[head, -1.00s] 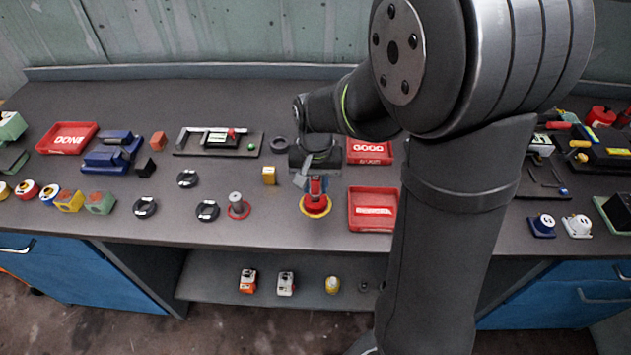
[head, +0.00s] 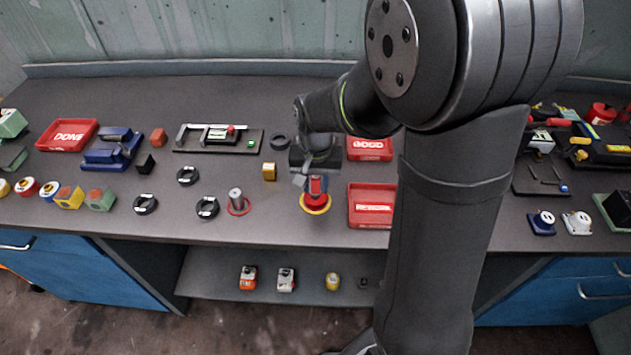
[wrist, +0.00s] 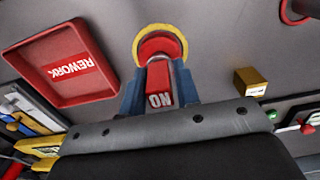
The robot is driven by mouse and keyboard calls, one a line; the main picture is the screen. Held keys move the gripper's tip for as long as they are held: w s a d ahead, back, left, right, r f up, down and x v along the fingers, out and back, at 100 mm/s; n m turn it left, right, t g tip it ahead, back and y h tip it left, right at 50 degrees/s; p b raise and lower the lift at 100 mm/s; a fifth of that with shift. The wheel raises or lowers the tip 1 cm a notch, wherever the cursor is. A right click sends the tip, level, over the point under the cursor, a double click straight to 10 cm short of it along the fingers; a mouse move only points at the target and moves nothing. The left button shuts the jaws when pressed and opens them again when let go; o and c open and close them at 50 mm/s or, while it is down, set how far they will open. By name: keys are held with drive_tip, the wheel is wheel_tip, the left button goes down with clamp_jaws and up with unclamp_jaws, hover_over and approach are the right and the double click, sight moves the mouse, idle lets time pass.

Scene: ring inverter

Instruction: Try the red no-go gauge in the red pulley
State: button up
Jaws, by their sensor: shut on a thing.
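The red pulley (head: 313,208), with a yellow rim, sits on the bench near the front edge, left of the REWORK tray. It also shows at the top of the wrist view (wrist: 160,33). My gripper (head: 316,186) is directly above it, pointing down. Its blue fingers are shut on the red no-go gauge (wrist: 159,82), whose upper face reads NO in the wrist view. The gauge's lower end overlaps the pulley in both views. I cannot tell whether it touches the pulley or enters its bore, as the contact spot is hidden.
The red REWORK tray (head: 371,222) is close on the right, with the red GOOD tray (head: 369,155) behind it. A yellow block (head: 269,172) and a grey peg on a red ring (head: 237,204) stand to the left. Black rings (head: 207,208) lie farther left.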

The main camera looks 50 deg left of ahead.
drive_tip(key=shift+r, duration=0.1)
drive_tip(key=shift+r, duration=3.4)
